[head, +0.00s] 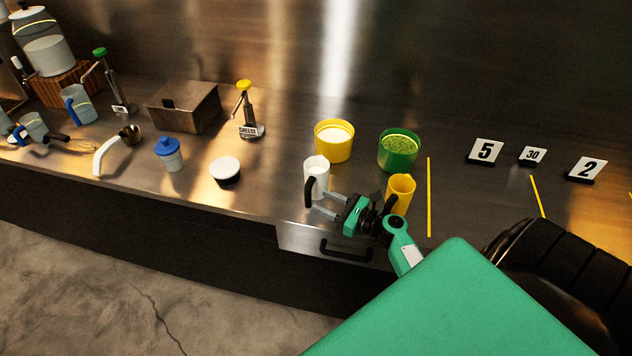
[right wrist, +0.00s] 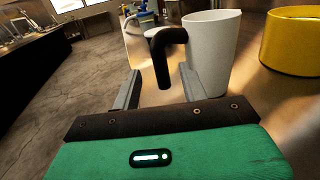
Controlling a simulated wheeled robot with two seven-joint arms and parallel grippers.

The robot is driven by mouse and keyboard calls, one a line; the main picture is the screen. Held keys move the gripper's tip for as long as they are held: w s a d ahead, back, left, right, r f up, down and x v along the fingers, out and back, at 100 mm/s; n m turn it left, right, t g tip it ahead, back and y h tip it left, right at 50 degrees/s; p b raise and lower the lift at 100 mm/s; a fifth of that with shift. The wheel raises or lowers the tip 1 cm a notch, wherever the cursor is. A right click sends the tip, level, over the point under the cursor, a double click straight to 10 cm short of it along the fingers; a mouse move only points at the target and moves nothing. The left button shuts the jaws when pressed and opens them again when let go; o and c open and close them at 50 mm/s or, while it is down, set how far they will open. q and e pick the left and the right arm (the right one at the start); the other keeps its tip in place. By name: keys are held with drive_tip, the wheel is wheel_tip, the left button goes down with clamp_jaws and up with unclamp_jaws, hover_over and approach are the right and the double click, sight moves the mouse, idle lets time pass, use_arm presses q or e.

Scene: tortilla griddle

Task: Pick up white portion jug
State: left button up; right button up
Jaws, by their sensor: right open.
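The white portion jug (head: 318,175) stands upright on the steel counter, its black handle (head: 309,192) toward the front left. It also shows in the right wrist view (right wrist: 212,55), with the black handle (right wrist: 162,62) between the finger lines. My right gripper (head: 325,204) is open at the jug's front, fingers pointing left. In the right wrist view the right gripper (right wrist: 160,88) has one finger on each side of the handle; I cannot tell whether either touches. My left gripper is not in view.
A yellow jug (head: 401,190) stands just right of the white one. Behind are a yellow tub (head: 334,145) and a green tub (head: 399,151). A white-lidded black container (head: 225,170) is to the left. The counter's front edge and drawer handle (head: 345,251) lie below the gripper.

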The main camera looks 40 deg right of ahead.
sight(307, 194)
drive_tip(key=p+x, duration=0.2)
drive_tip(key=x, duration=0.3)
drive_tip(key=shift+w+a+r, duration=0.1)
drive_tip(key=shift+w+a, duration=0.05)
drive_tip(key=shift+w, duration=0.15)
drive_tip(key=shift+w+a, duration=0.1)
drive_tip(key=shift+w, duration=0.2)
clamp_jaws()
